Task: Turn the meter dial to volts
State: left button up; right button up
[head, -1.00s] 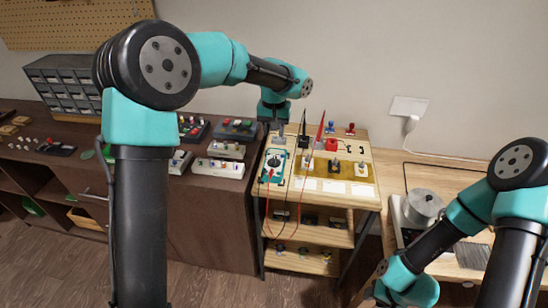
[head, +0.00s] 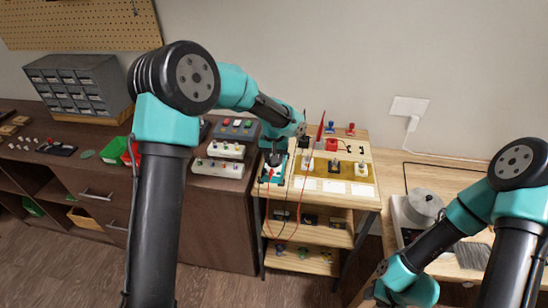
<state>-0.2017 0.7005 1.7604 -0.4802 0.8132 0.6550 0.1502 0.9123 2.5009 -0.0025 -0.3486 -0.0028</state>
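The teal meter (head: 269,182) lies on the left side of the light wooden bench top, with red and black leads running from it. My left arm reaches over from the left, and my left gripper (head: 275,160) points down over the meter's upper part. It hides the dial, so its setting does not show. I cannot tell whether the fingers touch the dial or how far apart they are. My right gripper (head: 380,294) is low at the bottom edge, away from the meter; its finger opening is too unclear to judge.
A red probe (head: 320,132) stands upright close to my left wrist. A yellow mat (head: 318,168) with small switches and a red box (head: 332,145) lie right of the meter. Pedals (head: 219,168) stand on the dark cabinet to the left. A round metal pot (head: 424,205) stands at right.

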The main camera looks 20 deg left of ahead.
pick_arm(q)
grip_shut()
jog(key=shift+m, duration=3.4)
grip_release()
